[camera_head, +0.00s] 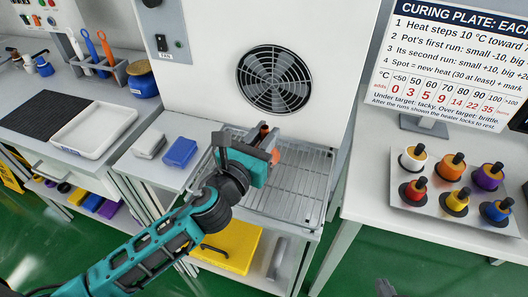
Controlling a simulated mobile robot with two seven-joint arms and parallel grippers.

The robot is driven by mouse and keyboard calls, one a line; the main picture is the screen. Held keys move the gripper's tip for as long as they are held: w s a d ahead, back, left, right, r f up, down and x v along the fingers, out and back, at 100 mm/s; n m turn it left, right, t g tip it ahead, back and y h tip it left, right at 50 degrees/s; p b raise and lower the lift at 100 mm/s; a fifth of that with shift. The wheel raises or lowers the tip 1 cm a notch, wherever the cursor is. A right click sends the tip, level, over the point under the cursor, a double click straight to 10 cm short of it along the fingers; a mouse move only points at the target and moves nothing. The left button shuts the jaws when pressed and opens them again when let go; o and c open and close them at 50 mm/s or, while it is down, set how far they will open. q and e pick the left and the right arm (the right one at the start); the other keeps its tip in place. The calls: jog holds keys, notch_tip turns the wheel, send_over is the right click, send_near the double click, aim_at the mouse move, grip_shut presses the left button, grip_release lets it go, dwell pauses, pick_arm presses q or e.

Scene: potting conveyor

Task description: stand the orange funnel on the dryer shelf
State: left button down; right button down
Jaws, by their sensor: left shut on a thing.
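My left gripper (264,143) is over the left back part of the dryer shelf (310,180), a wire rack below the round fan grille. It is shut on the orange funnel (275,156). Only small orange and brownish parts of the funnel show past the fingers; the gripper hides the rest. I cannot tell whether the funnel touches the rack. The rest of the visible rack is empty. A grey tip at the bottom edge appears to be my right gripper (385,288); its jaws cannot be made out.
The fan panel (215,60) rises behind the rack. A grey block (149,144) and a blue block (180,152) lie left of it. A plate of several coloured pots (433,213) stands on the right table. A yellow item (228,247) lies below the rack.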

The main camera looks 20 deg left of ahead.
pick_arm(q)
jog(key=shift+f+b, duration=1.15)
jog(key=shift+f, duration=1.15)
jog(key=shift+f, duration=0.25)
jog(key=c, duration=1)
grip_release()
jog(key=shift+r, duration=0.1)
jog(key=shift+o, duration=0.2)
jog(key=shift+r, duration=0.15)
jog(key=s, duration=0.3)
jog(key=s+a+b, duration=0.1)
jog(key=s, duration=0.2)
jog(key=s+a+b, duration=0.1)
jog(key=s, duration=0.3)
jog(key=shift+s+f, duration=0.1)
jog(key=shift+f, duration=0.1)
jog(key=shift+s+a+r+b, duration=0.15)
jog(key=shift+s+b, duration=0.2)
jog(key=shift+s, duration=0.45)
